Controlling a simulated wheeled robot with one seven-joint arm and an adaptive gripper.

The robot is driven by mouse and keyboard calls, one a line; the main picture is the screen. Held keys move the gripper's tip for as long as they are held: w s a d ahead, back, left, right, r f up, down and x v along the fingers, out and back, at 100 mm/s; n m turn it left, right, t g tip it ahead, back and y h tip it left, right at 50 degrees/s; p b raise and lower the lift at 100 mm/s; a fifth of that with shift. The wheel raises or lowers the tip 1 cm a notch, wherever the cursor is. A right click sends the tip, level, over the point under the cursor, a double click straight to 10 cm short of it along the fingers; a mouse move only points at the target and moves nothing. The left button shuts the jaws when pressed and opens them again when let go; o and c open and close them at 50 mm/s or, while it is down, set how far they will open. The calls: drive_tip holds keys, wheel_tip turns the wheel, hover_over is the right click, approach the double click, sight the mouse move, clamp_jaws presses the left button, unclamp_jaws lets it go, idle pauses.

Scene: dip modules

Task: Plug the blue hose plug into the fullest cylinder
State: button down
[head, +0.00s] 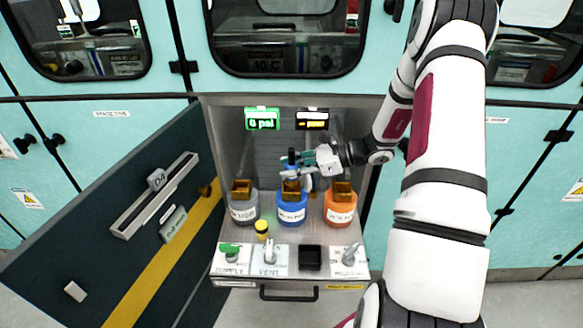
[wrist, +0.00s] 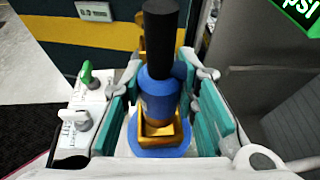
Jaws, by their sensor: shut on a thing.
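My gripper (head: 298,166) is shut on the blue hose plug (head: 290,158), which stands roughly upright with a black upper part. In the wrist view the plug (wrist: 158,95) is between the teal fingers. It is directly over the square brass-coloured collar of the blue cylinder (head: 292,211); whether it is seated there I cannot tell. A grey cylinder (head: 243,212) stands to the left and an orange cylinder (head: 340,212) to the right, each with a similar collar. Their white labels are too blurred to read for certain.
A green display (head: 262,118) reading about 0 psi and a dark display (head: 312,118) hang above. In front are a yellow-capped item (head: 262,229), a green knob (head: 229,248), grey valves and a black square socket (head: 310,257). The open cabinet door (head: 120,230) stands left.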

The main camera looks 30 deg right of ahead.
sight(292, 179)
drive_tip(key=shift+f+b, duration=1.1)
drive_tip(key=shift+f, duration=0.9)
drive_tip(key=c, duration=1.2)
unclamp_jaws()
drive_tip(key=v, duration=1.2)
